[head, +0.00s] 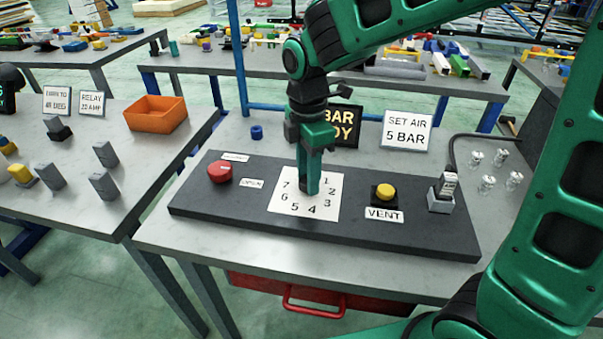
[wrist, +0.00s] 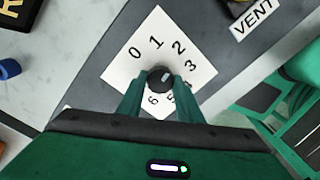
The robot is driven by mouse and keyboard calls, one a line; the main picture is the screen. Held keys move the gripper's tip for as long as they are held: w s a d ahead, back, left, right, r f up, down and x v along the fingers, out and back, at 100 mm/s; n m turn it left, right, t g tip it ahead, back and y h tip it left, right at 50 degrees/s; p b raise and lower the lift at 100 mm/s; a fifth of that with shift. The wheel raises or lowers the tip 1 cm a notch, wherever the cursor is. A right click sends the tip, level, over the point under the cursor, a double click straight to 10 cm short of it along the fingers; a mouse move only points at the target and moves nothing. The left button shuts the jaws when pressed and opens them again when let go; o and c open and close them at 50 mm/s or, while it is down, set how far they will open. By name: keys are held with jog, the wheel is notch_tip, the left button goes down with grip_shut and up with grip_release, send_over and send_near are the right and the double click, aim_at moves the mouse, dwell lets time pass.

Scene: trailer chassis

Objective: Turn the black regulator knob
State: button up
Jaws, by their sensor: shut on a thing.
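The black regulator knob (wrist: 160,78) stands in the middle of a white dial card (head: 285,207) numbered around it. My gripper (head: 308,190) points down over the card, and its green fingers hide the knob in the head view. In the wrist view, my gripper (wrist: 160,84) is shut on the knob, one finger on each side. A small white mark shows on the knob's top; I cannot tell exactly which number it points to. A sign reading "SET AIR 5 BAR" (head: 407,130) stands behind the panel.
The dark panel (head: 240,209) also carries a red knob (head: 220,172) at left, a yellow button (head: 385,191) above a "VENT" label, and a grey switch block (head: 441,201) at right. A partly hidden black sign (head: 345,125) stands behind my gripper. Several small clear-and-metal parts stand at right.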

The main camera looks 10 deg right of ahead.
jog(key=m, duration=0.3)
jog(key=w+m, duration=0.1)
jog(key=m, duration=0.2)
jog(key=shift+d+r, duration=0.1)
jog(key=shift+r, duration=0.1)
jog(key=m, duration=0.5)
jog(key=shift+m, duration=0.4)
jog(key=m, duration=0.6)
jog(key=shift+d+f, duration=0.1)
jog(key=shift+d, duration=0.05)
jog(key=m, duration=0.4)
jog(key=shift+s+m, duration=0.15)
jog(key=shift+m, duration=0.65)
jog(key=shift+s+t+y, duration=0.1)
jog(key=shift+t+y, duration=0.2)
jog(key=o, duration=1)
jog(key=shift+a, duration=0.2)
jog(key=shift+o, duration=0.2)
